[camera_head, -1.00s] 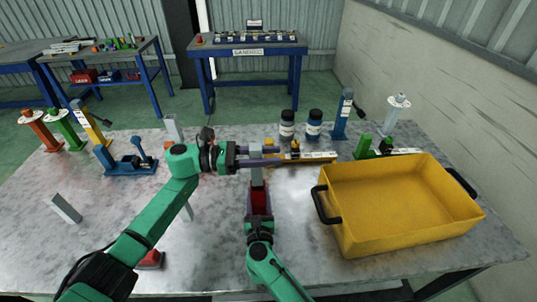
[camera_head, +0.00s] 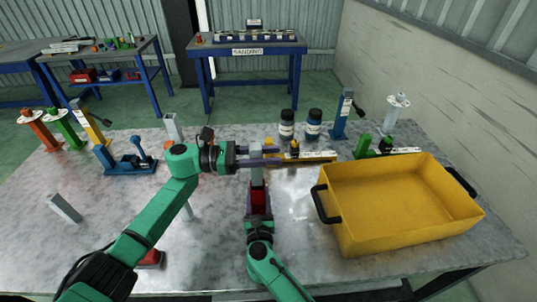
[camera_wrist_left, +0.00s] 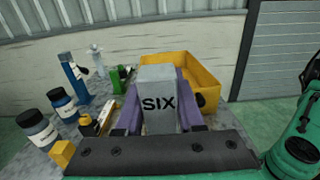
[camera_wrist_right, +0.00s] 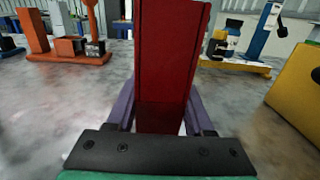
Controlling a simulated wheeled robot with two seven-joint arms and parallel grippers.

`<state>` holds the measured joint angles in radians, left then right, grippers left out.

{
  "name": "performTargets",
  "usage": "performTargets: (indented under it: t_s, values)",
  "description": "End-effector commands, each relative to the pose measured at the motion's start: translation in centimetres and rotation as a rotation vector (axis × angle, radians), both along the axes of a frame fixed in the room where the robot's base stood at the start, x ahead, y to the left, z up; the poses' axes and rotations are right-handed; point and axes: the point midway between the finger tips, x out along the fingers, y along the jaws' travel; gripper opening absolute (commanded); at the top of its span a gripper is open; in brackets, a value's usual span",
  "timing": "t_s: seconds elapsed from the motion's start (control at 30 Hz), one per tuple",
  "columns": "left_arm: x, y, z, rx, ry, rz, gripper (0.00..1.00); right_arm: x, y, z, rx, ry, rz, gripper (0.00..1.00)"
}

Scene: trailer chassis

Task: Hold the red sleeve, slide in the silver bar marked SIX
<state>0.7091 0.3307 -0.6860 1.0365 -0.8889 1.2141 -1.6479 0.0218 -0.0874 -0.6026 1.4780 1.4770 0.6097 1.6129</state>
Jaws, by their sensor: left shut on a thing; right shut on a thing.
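My left gripper (camera_head: 258,158) is shut on the silver bar (camera_head: 257,177), which hangs upright below the fingers. In the left wrist view the bar (camera_wrist_left: 158,88) fills the jaws and shows the black word SIX. My right gripper (camera_head: 260,217) is shut on the red sleeve (camera_head: 260,199), directly below the bar. In the right wrist view the sleeve (camera_wrist_right: 168,60) stands upright between the purple fingers, its top out of frame. The bar's lower end meets the sleeve's top in the head view. I cannot tell whether it is inside.
A yellow bin (camera_head: 400,200) with black handles stands at the right. Other silver bars stand at the left (camera_head: 64,208) and back (camera_head: 172,127). A blue clamp stand (camera_head: 130,163), dark bottles (camera_head: 287,124) and a yellow fixture (camera_head: 310,157) are behind. The table's front left is mostly clear.

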Motion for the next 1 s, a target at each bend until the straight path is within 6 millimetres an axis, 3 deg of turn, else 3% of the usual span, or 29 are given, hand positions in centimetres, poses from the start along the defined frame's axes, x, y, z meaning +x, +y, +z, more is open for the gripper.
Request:
performTargets:
  t_s: [1.0]
  values:
    - [0.0,0.0,-2.5,-0.001,0.001,-0.001,0.0,0.0,0.0,0.1,0.0,-0.001,0.0,0.0]
